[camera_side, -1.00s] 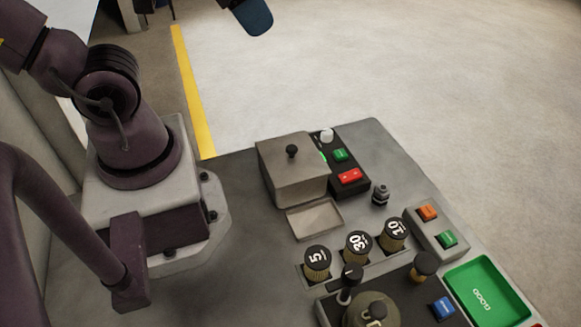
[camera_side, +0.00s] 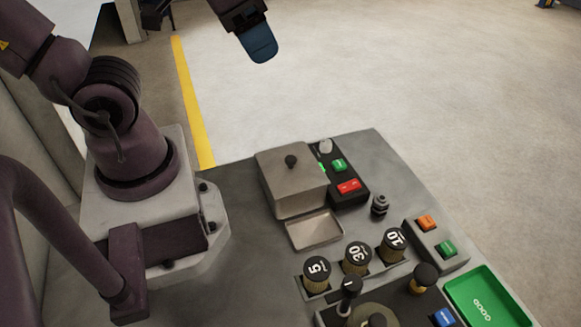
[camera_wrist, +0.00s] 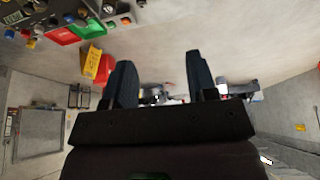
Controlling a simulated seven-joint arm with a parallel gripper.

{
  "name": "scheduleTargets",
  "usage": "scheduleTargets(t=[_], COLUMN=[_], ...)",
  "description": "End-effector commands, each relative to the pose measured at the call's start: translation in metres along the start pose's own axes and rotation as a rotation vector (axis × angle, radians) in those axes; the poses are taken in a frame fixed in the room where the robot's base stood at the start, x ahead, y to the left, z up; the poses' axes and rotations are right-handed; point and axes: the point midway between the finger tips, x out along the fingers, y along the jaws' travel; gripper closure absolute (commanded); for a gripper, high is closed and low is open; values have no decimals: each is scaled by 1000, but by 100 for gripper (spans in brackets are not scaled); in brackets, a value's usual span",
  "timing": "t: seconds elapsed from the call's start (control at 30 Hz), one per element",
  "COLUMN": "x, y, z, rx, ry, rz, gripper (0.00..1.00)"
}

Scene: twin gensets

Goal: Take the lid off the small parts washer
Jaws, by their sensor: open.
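The small parts washer (camera_side: 293,198) is a grey metal box on the bench in the side view. My gripper (camera_side: 262,50) is high at the top of the side view, apart from the washer. I cannot make out the washer in the wrist view.
A shallow tray (camera_side: 315,243) lies in front of the washer. A black panel with a red button (camera_side: 349,186) stands right beside it. Numbered knobs (camera_side: 357,257) and a green GOOD tray (camera_side: 512,306) are farther right. Bare bench lies left of the tray.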

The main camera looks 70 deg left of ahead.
Motion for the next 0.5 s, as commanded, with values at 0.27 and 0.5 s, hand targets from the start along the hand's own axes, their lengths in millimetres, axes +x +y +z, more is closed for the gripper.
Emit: scheduleTargets(t=[0.27, 0.5], x=[79, 128], y=[11, 0], z=[2, 5], rx=[-345, -990], ry=[-333, -379], rz=[-48, -319], gripper=[47, 47])
